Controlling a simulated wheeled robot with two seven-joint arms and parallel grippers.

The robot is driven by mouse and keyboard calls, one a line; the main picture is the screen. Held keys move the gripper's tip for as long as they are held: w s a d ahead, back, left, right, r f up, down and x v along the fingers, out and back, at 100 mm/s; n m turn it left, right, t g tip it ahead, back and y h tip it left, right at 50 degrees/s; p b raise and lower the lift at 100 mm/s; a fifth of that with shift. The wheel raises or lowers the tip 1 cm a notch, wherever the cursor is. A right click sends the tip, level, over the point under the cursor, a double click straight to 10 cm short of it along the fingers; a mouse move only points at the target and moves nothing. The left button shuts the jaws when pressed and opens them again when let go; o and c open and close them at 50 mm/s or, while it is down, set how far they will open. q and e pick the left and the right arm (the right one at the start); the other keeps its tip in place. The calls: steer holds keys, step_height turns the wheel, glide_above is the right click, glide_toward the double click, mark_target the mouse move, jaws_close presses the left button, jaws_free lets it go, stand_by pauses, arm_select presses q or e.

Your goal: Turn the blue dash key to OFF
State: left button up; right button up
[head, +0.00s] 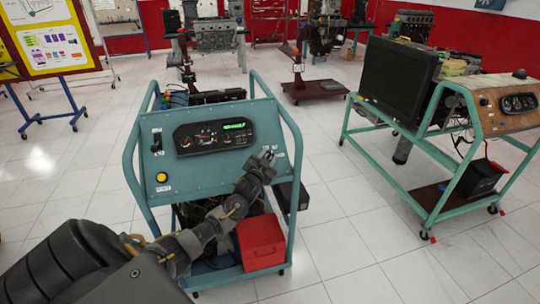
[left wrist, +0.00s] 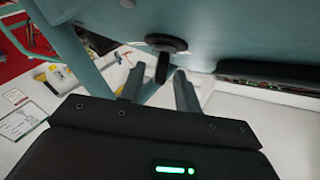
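The blue-green dash panel (head: 213,170) stands on a tube-framed trainer in the middle of the head view. Its gauge cluster (head: 215,137) has a lit green display. The key (left wrist: 163,69) is black, with a round base (left wrist: 166,42) on the panel's face in the left wrist view. In the head view I cannot make the key out behind my gripper. My left gripper (head: 268,157) is at the panel's right side. It is open, with its two fingertips (left wrist: 160,74) on either side of the key and a gap showing on both sides. My right gripper is not in view.
A yellow button (head: 162,178) and a dark switch (head: 156,142) are on the panel's left. A red box (head: 261,243) sits low on the frame. A second trainer (head: 431,165) stands to the right. Tiled floor (head: 335,225) lies clear between them.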

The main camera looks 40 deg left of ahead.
arm_select(q)
steer(key=shift+x, duration=0.9)
steer(key=shift+c, duration=0.2)
jaws_close()
steer(key=shift+d, duration=0.1)
